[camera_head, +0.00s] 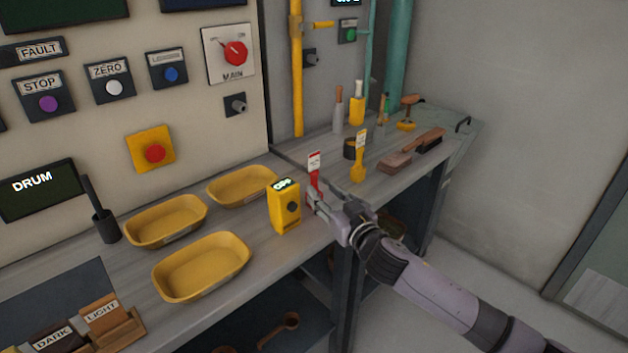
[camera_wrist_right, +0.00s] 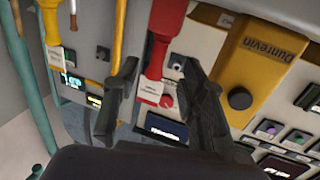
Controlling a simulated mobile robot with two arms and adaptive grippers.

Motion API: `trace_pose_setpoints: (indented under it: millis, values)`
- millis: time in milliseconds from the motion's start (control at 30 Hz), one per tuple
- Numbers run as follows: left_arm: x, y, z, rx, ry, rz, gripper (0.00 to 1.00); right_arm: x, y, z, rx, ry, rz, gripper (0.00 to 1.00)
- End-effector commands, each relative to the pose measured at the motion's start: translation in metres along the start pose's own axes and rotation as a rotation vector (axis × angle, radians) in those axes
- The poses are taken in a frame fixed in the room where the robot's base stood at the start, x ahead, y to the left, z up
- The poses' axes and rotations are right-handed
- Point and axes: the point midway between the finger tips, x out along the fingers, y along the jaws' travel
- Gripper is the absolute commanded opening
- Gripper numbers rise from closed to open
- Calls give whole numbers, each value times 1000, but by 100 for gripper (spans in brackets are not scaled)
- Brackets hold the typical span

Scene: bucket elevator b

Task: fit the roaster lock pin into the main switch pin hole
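A red pin with a white tag (camera_head: 314,163) stands upright on the bench, right of the yellow box; its lettering is too small to read. My right gripper (camera_head: 316,198) is at its lower part. In the right wrist view, which appears upside down, the red pin (camera_wrist_right: 163,45) lies between the two spread fingers of the right gripper (camera_wrist_right: 160,80), with gaps visible beside it. The main switch (camera_head: 235,53) has a red knob on a white plate. A dark block with a round grey fitting (camera_head: 237,104) sits below it; I cannot make out a hole. My left gripper is out of view.
The yellow box with a dark knob (camera_head: 285,208) stands close left of my gripper. A yellow tagged tool (camera_head: 358,165) stands to the right. Yellow trays (camera_head: 202,266) crowd the bench's left part. A yellow pipe (camera_head: 297,80) runs up the wall.

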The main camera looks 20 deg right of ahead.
Motion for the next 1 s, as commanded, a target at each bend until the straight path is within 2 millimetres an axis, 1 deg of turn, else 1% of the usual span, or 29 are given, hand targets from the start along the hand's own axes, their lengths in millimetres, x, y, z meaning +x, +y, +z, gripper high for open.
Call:
trace_pose_setpoints:
  millis: [33,267,500,600,700,900,1000]
  values:
    - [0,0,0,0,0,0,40,5,0,0,-1,1,1,39]
    - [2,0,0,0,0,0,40,18,1,-1,-1,1,0,39]
    - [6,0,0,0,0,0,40,49,3,-1,-1,2,1,39]
    - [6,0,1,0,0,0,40,58,3,0,0,1,1,39]
    - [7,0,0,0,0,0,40,62,2,0,0,0,-1,39]
    - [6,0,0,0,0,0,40,62,2,0,0,-1,0,39]
    - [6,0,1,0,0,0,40,62,2,0,0,-1,0,33]
